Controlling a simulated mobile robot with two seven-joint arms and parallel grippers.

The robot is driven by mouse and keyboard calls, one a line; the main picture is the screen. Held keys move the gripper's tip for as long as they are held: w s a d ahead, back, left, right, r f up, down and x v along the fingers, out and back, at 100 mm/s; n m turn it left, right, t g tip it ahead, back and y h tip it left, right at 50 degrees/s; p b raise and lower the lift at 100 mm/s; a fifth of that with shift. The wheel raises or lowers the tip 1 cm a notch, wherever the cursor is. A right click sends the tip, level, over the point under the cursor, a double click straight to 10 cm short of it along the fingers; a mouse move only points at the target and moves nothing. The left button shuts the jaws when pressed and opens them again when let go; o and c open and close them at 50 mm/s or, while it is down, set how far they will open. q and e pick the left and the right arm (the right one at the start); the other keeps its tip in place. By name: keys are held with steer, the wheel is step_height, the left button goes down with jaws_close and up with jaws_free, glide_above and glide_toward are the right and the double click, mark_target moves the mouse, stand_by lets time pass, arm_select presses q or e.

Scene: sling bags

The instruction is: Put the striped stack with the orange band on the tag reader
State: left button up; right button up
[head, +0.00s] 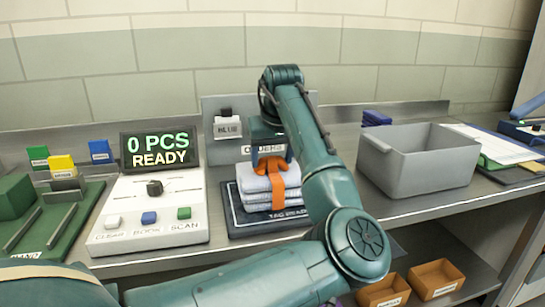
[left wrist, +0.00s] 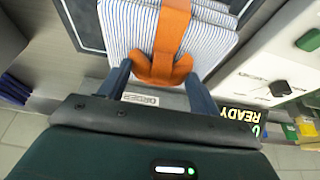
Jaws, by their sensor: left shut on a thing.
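The striped stack (head: 257,184), white with thin dark stripes, has an orange band (head: 277,180) around it and a raised orange loop on top. My left gripper (head: 268,156) is above it, shut on the loop; in the left wrist view its fingers (left wrist: 157,78) stand either side of the orange loop (left wrist: 160,70). The stack (left wrist: 125,28) is level over the black tag reader (head: 243,228), whose front edge and part of its label show. I cannot tell whether it rests on it. My right gripper is not in view.
A white console (head: 120,217) with buttons and a display (head: 160,149) reading "0 PCS READY" stands left of the reader. A grey bin (head: 415,165) stands to the right. A green rack (head: 60,225) is at far left; orange bins (head: 436,279) sit on a lower shelf.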

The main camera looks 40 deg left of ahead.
arm_select(q)
steer(key=shift+r, duration=0.1)
steer(key=o, duration=1.6)
steer(key=p+v, duration=0.1)
steer(key=v, duration=1.1)
